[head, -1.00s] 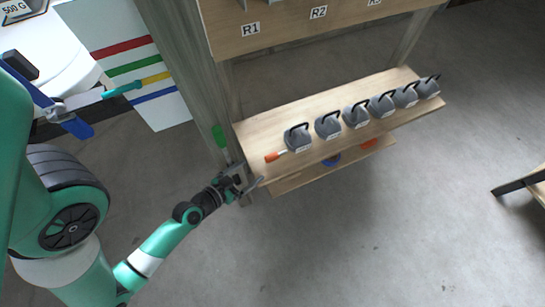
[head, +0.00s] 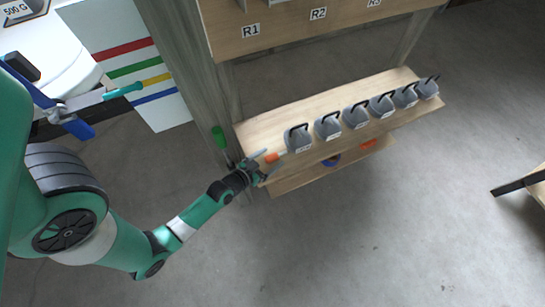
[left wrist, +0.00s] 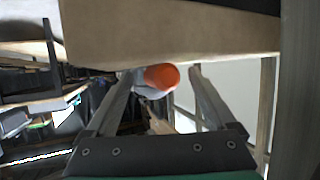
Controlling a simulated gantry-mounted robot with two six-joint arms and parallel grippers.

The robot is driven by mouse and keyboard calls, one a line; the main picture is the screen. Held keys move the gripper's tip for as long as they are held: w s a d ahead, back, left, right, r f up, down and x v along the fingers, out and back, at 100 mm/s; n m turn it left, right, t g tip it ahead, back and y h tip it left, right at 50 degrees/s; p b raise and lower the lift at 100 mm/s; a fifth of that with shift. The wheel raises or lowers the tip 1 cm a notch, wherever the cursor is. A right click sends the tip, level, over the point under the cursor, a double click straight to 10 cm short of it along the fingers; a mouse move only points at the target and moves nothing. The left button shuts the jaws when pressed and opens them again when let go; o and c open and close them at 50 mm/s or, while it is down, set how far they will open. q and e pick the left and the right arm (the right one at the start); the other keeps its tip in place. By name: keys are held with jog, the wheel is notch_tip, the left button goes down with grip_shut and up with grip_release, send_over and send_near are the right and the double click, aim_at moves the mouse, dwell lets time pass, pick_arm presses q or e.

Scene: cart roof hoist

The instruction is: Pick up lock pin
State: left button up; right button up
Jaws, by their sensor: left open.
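The lock pin (head: 272,157) has an orange handle and lies at the left end of the wooden shelf, beside the nearest grey weight. My left gripper (head: 267,164) is open at the shelf's left front corner, with its fingers at the pin's orange end. In the left wrist view the pin's round orange end (left wrist: 162,76) shows between the two open fingertips, with a grey part beside it. I cannot tell whether either finger touches it. The right gripper is not in view.
Several grey weights with black handles (head: 298,139) stand in a row along the shelf (head: 285,105). A green-handled tool (head: 219,137) hangs by the wooden post left of the gripper. A lower shelf (head: 290,182) holds blue and orange things. The floor in front is clear.

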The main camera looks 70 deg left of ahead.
pick_arm(q)
grip_shut()
jog(key=shift+r, duration=0.1)
dwell(0.4)
jog(key=shift+r+p, duration=0.3)
jog(key=shift+p, duration=0.05)
jog(key=r+p, duration=0.3)
jog(key=d+r+p, duration=0.1)
jog(key=r+p, duration=0.1)
jog(key=shift+s+d, duration=0.1)
jog(key=shift+s, duration=0.15)
jog(key=s+d+r+p, duration=0.3)
jog(key=s+d+r, duration=0.2)
jog(key=d, duration=0.6)
notch_tip(320, 180, up, 2)
jog(key=shift+s+d+r, duration=0.2)
jog(key=shift+d, duration=0.05)
